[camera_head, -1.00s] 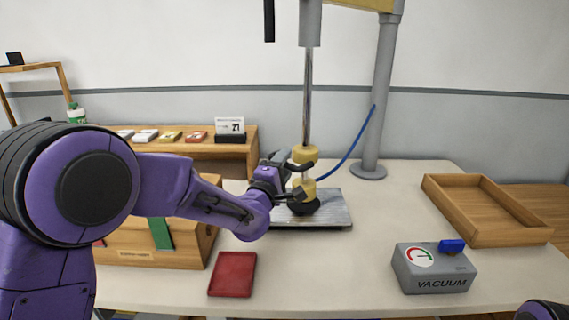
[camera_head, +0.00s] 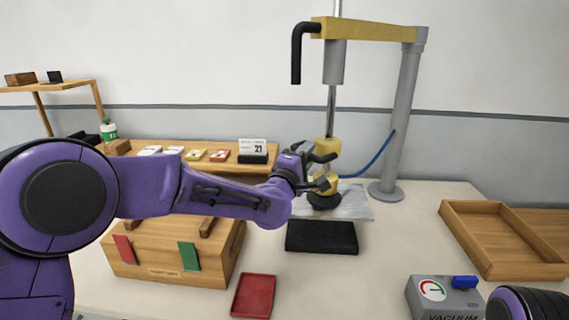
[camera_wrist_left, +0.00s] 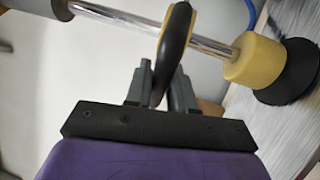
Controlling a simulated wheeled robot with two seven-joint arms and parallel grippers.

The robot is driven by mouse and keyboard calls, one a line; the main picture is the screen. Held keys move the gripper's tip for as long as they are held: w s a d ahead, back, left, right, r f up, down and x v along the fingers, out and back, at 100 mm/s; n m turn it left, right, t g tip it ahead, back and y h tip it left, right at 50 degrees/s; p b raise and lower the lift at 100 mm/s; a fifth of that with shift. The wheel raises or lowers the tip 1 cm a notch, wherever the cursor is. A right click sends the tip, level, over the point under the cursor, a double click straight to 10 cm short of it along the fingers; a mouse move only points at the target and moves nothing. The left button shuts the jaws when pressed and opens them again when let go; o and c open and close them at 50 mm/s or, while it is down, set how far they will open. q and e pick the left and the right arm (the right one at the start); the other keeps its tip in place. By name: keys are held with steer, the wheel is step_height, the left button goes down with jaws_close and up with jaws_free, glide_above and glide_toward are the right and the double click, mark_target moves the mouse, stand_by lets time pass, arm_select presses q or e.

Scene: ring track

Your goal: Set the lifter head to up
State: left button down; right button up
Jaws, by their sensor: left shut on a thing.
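The lifter head (camera_head: 327,148) is a yellow body on a vertical metal rod, with a black suction cup (camera_head: 323,201) below. The cup is against a grey metal plate (camera_head: 355,205), which appears raised above a black pad (camera_head: 325,240). My left gripper (camera_head: 322,168) is at the head, shut on its black and yellow handle. The left wrist view shows the handle (camera_wrist_left: 176,50) between the fingers, with the rod (camera_wrist_left: 120,22) behind and the cup (camera_wrist_left: 290,75) at right. The fingertips are partly hidden by the handle. My right gripper is out of view.
A grey post (camera_head: 400,120) with a yellow arm (camera_head: 365,30) carries the lifter. A wooden tray (camera_head: 455,230) is at right, a vacuum box (camera_head: 430,295) at front right. A red tray (camera_head: 253,297) and wooden box (camera_head: 160,283) are at front left.

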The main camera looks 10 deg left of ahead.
arm_select(q)
step_height(320, 180, up, 6)
steer(key=shift+f+p, duration=0.1)
steer(key=shift+p, duration=1.1)
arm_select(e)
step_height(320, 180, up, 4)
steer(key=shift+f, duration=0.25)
arm_select(q)
steer(key=c, duration=1.1)
jaws_free()
steer(key=shift+f, duration=0.1)
steer(key=shift+o, duration=0.2)
steer(key=b+v, duration=0.3)
steer(key=v, duration=0.7)
steer(key=shift+s+b, duration=0.25)
steer(key=shift+b, duration=0.15)
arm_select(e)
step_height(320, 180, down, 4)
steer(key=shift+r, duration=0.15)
